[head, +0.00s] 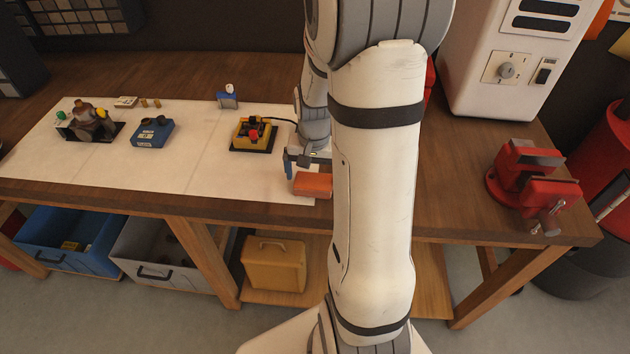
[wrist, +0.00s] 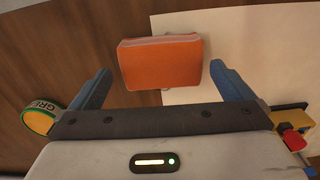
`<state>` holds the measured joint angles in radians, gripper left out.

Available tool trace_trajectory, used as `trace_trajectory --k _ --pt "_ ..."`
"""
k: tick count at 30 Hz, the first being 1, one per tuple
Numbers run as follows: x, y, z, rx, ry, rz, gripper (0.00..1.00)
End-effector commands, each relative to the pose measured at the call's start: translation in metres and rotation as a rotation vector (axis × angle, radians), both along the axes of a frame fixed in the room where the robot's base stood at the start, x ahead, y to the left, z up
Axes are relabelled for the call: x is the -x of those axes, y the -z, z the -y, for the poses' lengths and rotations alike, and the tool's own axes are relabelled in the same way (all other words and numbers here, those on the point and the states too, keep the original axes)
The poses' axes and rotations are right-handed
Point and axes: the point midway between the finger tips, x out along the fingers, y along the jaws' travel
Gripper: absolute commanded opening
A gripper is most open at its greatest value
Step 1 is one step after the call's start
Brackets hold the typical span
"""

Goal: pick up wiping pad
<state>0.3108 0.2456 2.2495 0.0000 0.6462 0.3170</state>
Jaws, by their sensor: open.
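The wiping pad (wrist: 160,63) looks like an orange block with rounded edges. In the wrist view it lies between and a little beyond my gripper's two blue fingers, with gaps on both sides. My gripper (wrist: 158,80) is open and empty. In the head view the orange pad (head: 313,184) sits at the front edge of the bench, partly hidden behind my arm. My gripper (head: 300,165) is just behind and above it there; its far finger is hidden.
A white sheet (head: 208,178) covers the bench left of my arm. A yellow fixture (head: 250,134) and a blue box (head: 152,133) stand on it. A red vise (head: 530,177) is at the right. In the wrist view a green-labelled round thing (wrist: 40,117) is by the left finger.

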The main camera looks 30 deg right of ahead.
Motion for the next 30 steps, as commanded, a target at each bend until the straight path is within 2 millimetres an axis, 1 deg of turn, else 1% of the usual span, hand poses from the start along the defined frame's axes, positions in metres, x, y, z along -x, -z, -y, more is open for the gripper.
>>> trace_trajectory --k 3,6,9,15,26,27,30 --pt "0.001 0.017 -0.002 -0.001 -0.001 -0.004 1.00" --pt "0.001 0.026 -0.002 -0.001 0.000 -0.003 1.00" --pt "0.001 0.030 -0.001 0.000 0.000 -0.002 1.00" --pt "0.001 0.030 -0.001 0.000 0.000 0.000 0.99" --pt "0.001 0.030 -0.001 0.000 0.001 0.000 0.70" --pt "0.001 0.030 -0.001 0.000 0.001 0.000 0.68" --pt "0.001 0.030 -0.001 0.000 0.001 0.000 0.68"
